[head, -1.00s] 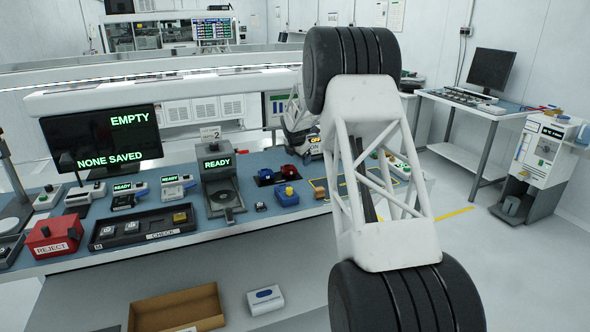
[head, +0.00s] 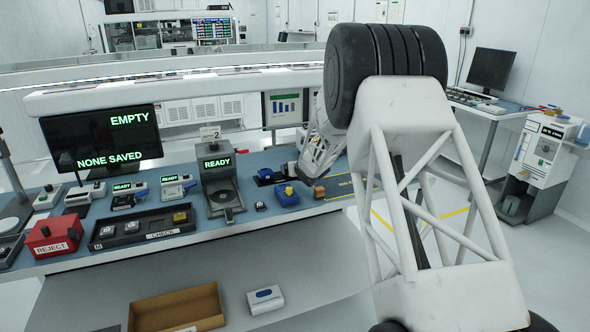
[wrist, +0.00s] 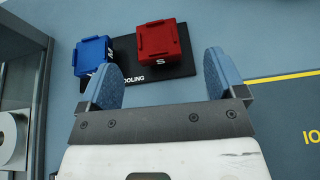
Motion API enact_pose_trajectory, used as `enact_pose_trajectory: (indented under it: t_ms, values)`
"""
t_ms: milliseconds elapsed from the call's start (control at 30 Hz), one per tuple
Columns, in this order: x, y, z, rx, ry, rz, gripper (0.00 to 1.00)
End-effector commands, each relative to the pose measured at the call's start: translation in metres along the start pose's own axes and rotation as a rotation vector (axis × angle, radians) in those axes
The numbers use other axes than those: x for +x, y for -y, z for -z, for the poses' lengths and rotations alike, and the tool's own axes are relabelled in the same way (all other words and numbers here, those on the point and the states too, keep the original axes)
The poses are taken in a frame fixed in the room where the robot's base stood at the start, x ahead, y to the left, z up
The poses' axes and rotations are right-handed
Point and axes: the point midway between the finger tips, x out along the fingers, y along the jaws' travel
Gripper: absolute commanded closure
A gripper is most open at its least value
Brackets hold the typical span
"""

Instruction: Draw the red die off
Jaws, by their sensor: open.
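The red die (wrist: 164,46) is a square block marked S, on a black pad (wrist: 190,69) lettered "...OOLING". In the wrist view it lies ahead of my gripper (wrist: 160,65), between the lines of its two blue fingers and nearer the right one. My gripper is open and empty. A blue die (wrist: 93,55) marked M sits left of the red one, and the left finger partly covers it. In the head view my gripper (head: 292,171) is over the pad area and hides the red die; the blue die (head: 264,174) shows at its left.
A blue block with a yellow top (head: 286,195) and a small brown block (head: 319,192) stand in front. Left are a machine reading READY (head: 217,175), a CHECK tray (head: 140,231) and a red REJECT box (head: 54,237). The monitor (head: 103,137) reads EMPTY, NONE SAVED.

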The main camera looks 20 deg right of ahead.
Motion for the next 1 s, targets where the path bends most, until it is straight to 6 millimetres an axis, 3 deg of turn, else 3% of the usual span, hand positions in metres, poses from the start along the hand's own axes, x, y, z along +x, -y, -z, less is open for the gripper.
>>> enact_pose_trajectory:
  t_ms: [567,1000]
  values:
    - [-0.003,-0.004,0.002,-0.03,0.021,-0.021,0.11]
    - [0.019,-0.004,0.002,-0.03,0.021,-0.021,0.11]
